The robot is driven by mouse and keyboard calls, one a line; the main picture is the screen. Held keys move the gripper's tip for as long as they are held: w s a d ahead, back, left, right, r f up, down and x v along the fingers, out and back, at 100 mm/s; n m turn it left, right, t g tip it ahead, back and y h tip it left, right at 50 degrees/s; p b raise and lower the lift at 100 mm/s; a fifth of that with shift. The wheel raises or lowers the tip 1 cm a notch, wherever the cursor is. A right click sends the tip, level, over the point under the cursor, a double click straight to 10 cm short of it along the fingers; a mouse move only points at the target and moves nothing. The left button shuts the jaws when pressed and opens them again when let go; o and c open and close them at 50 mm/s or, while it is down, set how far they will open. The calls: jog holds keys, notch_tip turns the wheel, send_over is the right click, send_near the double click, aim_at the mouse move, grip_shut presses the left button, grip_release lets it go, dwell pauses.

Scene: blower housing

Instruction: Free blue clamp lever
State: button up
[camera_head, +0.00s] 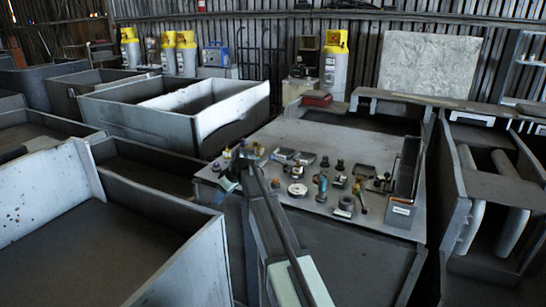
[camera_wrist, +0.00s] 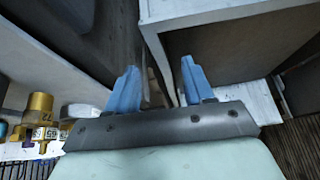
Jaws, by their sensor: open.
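Several small parts stand on the grey workbench (camera_head: 262,140) in the head view. A small teal-blue upright part (camera_head: 322,187) stands near their middle; I cannot tell whether it is the blue clamp lever, nor whether anything grips it. My gripper (camera_wrist: 159,75) shows in the wrist view with its two blue fingers apart and nothing between them. The gripper is small and unclear there.
Brass-coloured fittings with number labels (camera_wrist: 40,112) are at the left of the wrist view. A grey upright bin (camera_head: 408,170) stands at the bench's right. Large open grey crates (camera_head: 150,120) lie left of the bench.

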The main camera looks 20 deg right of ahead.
jog(key=shift+m, duration=0.3)
jog(key=w+d+r, duration=0.1)
jog(key=d+r, duration=0.1)
jog(key=w+d+r, duration=0.1)
jog(key=w+r, duration=0.1)
jog(key=w+d+r, duration=0.2)
jog(key=shift+w+d+r, duration=0.2)
jog(key=shift+d+r, duration=0.1)
jog(key=shift+r, duration=0.05)
jog(key=w+d+r+m, duration=0.25)
jog(key=d+r, duration=0.35)
jog(key=d, duration=0.6)
jog(key=w+d+r+m, duration=0.1)
jog(key=w+d+r, duration=0.3)
jog(key=d, duration=0.7)
jog(key=shift+g+h, duration=0.3)
jog(key=x, duration=1.2)
jog(key=shift+s+a, duration=0.15)
jog(key=shift+s, duration=0.2)
jog(key=shift+c, duration=0.2)
grip_shut()
